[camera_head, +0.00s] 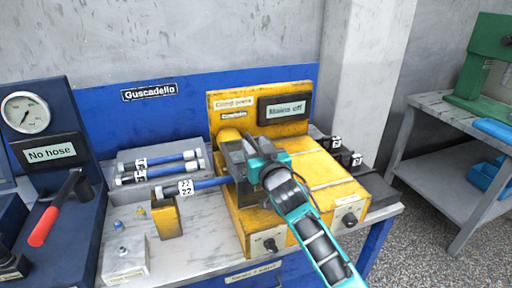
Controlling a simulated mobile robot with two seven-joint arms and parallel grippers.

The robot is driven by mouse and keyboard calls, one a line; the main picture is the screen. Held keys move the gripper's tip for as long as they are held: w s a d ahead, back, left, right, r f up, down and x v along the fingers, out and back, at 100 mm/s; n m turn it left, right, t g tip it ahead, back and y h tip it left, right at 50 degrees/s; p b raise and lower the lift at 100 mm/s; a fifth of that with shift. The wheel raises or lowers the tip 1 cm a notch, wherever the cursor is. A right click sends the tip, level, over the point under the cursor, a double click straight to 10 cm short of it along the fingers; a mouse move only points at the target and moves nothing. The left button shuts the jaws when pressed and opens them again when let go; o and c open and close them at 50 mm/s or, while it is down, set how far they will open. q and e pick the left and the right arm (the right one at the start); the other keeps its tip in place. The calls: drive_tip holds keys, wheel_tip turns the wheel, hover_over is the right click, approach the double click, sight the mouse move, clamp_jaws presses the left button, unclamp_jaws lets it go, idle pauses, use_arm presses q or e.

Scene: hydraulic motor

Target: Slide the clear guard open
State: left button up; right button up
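The yellow machine (318,172) stands on the bench, with a yellow back panel carrying a dark "Mains off" display (284,108). My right gripper (236,160) is over the left part of this machine, its arm coming in from the lower right. Its dark fingers are close to a yellow rounded part (229,135) and the end of a blue hose (208,183) tagged "22". The clear guard cannot be made out; the gripper covers part of the machine there. Whether the fingers are open or hold anything cannot be told. My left gripper is out of view.
A small yellow block (166,217) stands under the hose's left end. Two blue hoses (160,168) lie on a rack behind. A red-handled lever (54,212) and a gauge panel (27,112) are at left. A grey box (124,261) sits at the bench front.

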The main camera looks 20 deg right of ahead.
clamp_jaws()
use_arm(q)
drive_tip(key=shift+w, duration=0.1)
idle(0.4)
